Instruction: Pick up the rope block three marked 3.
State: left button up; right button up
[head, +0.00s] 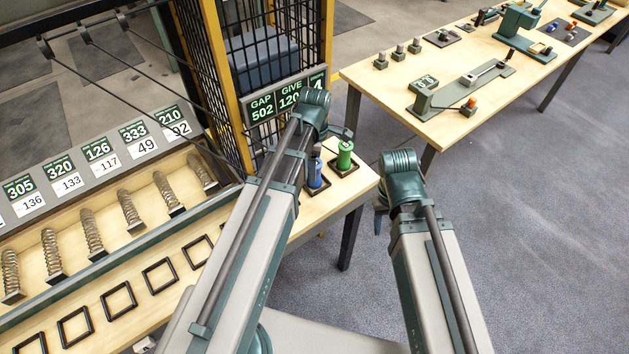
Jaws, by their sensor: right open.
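No mark 3 is readable on any block, so I cannot tell which thing is rope block three. A green cylinder-shaped block (345,156) and a blue one (315,172) stand upright on dark square bases at the right end of the near bench. My left arm reaches over the bench beside them. Its gripper (341,133) shows only in part, just above the green block, and its jaws cannot be made out. My right gripper (381,215) is open, seen small and edge-on past the bench's right end, apart from both blocks.
Several springs (91,233) lie in a tray below numbered cards, with empty square frames (118,300) in front. A yellow post (212,80), black mesh and a GAP/GIVE sign (290,104) stand behind. A second bench (440,125) holds green fixtures. Grey floor (540,240) is clear at right.

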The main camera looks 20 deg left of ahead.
pick_arm(q)
notch_tip(320, 180, down, 3)
jog(key=shift+r+b, duration=0.15)
jog(key=shift+b, duration=0.7)
pick_arm(e)
notch_tip(320, 180, down, 3)
jog(key=shift+r, duration=0.2)
pick_arm(q)
jog(key=shift+r, duration=0.1)
grip_shut()
